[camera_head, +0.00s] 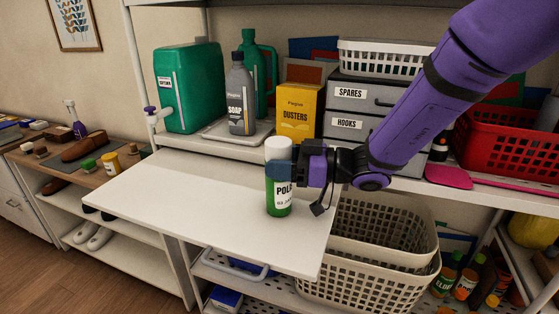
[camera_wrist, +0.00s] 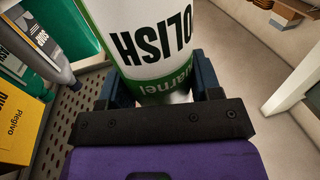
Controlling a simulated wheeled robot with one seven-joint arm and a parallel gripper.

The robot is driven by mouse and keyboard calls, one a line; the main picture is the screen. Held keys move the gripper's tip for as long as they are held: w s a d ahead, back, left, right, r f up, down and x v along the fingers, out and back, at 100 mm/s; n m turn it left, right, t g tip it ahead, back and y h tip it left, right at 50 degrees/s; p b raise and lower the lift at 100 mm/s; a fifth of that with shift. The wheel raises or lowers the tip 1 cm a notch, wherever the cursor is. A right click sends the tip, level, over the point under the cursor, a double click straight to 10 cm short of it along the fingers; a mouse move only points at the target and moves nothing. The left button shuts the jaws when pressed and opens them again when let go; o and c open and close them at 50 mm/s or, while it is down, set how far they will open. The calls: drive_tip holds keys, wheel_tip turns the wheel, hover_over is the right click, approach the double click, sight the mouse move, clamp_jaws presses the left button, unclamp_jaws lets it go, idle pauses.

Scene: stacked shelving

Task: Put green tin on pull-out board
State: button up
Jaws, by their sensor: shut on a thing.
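The green tin (camera_head: 278,202) has a white upper part, a green lower part and a label reading "POLISH". My gripper (camera_head: 281,170) is shut around its middle from the right, and the tin is upright. The tin is over the right part of the white pull-out board (camera_head: 190,195); I cannot tell whether its base touches the board or hangs just above it. In the wrist view the tin (camera_wrist: 150,30) sits between the fingers of my gripper (camera_wrist: 162,85), its lettering upside down.
Behind the board stand a grey soap bottle (camera_head: 242,95) on a tray, a green canister (camera_head: 188,85), a yellow dusters box (camera_head: 298,112) and grey drawers (camera_head: 352,97). A red basket (camera_head: 490,145) is at the right. Beige baskets (camera_head: 375,250) sit below. The board's left part is bare.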

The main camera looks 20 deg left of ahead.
drive_tip(key=o, duration=1.1)
drive_tip(key=shift+f, duration=0.1)
drive_tip(key=w+d, duration=0.1)
drive_tip(key=d, duration=1.1)
drive_tip(key=shift+w, duration=0.2)
drive_tip(key=shift+r, duration=0.2)
drive_tip(key=s+d+r+m+t+h, duration=0.2)
drive_tip(key=s+d+m+h, duration=0.4)
drive_tip(key=d, duration=0.5)
drive_tip(key=s+d+r+m+t+h, duration=0.3)
drive_tip(key=s+d+m+h, duration=0.3)
drive_tip(key=d, duration=0.5)
drive_tip(key=s+d+r+m+t+h, duration=0.2)
drive_tip(key=s+d+r+m+h, duration=0.2)
drive_tip(key=s+d+m, duration=0.3)
drive_tip(key=s+d+h, duration=0.1)
drive_tip(key=d, duration=0.2)
drive_tip(key=shift+d+t+h, duration=0.3)
drive_tip(key=shift+d+h, duration=0.1)
drive_tip(key=shift+s, duration=0.1)
